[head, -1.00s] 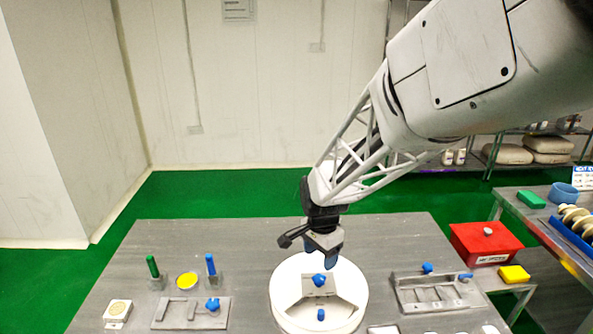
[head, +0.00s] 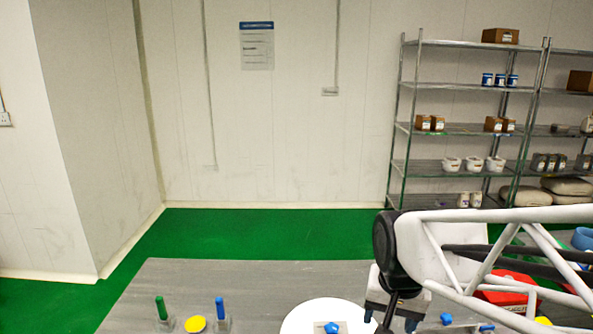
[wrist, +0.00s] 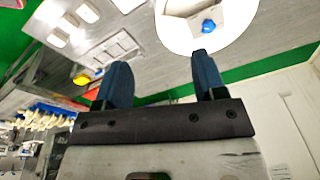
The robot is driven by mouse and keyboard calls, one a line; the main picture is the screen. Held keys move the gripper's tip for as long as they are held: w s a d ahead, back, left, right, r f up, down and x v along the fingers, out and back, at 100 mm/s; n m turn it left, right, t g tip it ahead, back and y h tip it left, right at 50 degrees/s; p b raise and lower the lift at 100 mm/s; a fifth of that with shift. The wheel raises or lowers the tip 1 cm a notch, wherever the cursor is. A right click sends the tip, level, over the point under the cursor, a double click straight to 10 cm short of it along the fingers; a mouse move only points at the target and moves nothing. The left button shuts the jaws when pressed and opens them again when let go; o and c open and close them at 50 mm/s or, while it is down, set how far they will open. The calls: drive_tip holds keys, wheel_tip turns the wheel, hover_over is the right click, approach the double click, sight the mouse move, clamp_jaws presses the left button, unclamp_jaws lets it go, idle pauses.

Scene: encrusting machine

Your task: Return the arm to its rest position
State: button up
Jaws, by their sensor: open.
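My arm comes in from the right in the head view, its white lattice link bending down at a dark joint above the right part of the table. In the wrist view my gripper (wrist: 160,75) shows two dark blue fingers spread apart with nothing between them. Beyond the fingers, at a distance, are the grey table (head: 180,285) and the round white machine part (head: 305,314) with a blue knob (head: 332,327).
A green-handled tool (head: 161,308), a yellow disc (head: 195,324) and a blue-handled tool (head: 220,308) stand on the table's left. A red box (head: 515,292) is at right, partly behind my arm. Metal shelves (head: 450,130) stand against the back wall.

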drive_tip(key=s+d+r+n, duration=0.2)
drive_tip(key=s+n, duration=0.1)
drive_tip(key=s, duration=0.6)
drive_tip(key=shift+t, duration=0.4)
drive_tip(key=shift+d+r, duration=0.1)
idle(0.6)
